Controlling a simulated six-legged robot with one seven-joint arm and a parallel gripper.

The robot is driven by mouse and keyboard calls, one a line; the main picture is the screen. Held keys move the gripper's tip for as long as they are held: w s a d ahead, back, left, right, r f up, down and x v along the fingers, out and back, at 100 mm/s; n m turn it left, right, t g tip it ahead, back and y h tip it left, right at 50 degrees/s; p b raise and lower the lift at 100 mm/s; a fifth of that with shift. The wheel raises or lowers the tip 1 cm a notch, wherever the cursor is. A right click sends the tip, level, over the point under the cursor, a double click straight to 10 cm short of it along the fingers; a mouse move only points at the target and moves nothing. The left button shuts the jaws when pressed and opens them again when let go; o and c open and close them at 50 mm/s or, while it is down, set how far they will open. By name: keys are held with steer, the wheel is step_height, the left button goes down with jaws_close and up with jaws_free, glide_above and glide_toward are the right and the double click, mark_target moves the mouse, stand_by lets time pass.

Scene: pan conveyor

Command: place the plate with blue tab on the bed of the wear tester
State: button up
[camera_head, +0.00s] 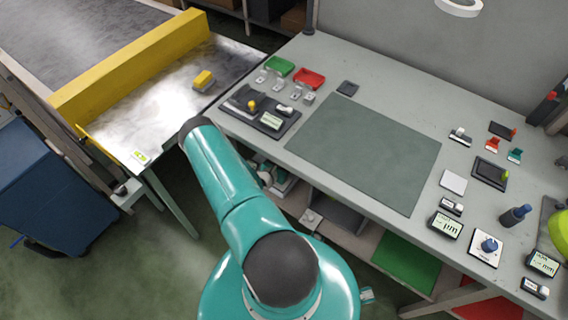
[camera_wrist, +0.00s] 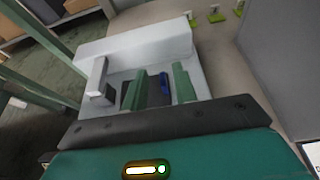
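In the wrist view, a small blue tab (camera_wrist: 165,83) shows between the fingers of my gripper (camera_wrist: 160,72), beside a dark flat surface (camera_wrist: 128,92). They lie inside a pale, raised-walled holder (camera_wrist: 135,42). The two green fingers are apart, with a gap around the blue tab, and I see no contact. The plate's outline is partly hidden by the fingers. In the head view my arm hides the gripper, and I cannot make out the blue tab. Two dark-based devices stand on the bench, one with a yellow knob (camera_head: 252,105), one with a green knob (camera_head: 505,175); I cannot tell which is the wear tester.
The bench carries a bare grey-green mat (camera_head: 365,150), red (camera_head: 309,78) and green (camera_head: 279,66) trays, and several gauges on the right. A conveyor with a yellow guard (camera_head: 135,65) is at left. A lower shelf holds a green mat (camera_head: 407,262). Green-tabbed pieces (camera_wrist: 215,16) lie beyond the holder.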

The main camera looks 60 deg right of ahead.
steer(key=shift+f, duration=0.25)
steer(key=v, duration=1.2)
steer(key=shift+r, duration=0.35)
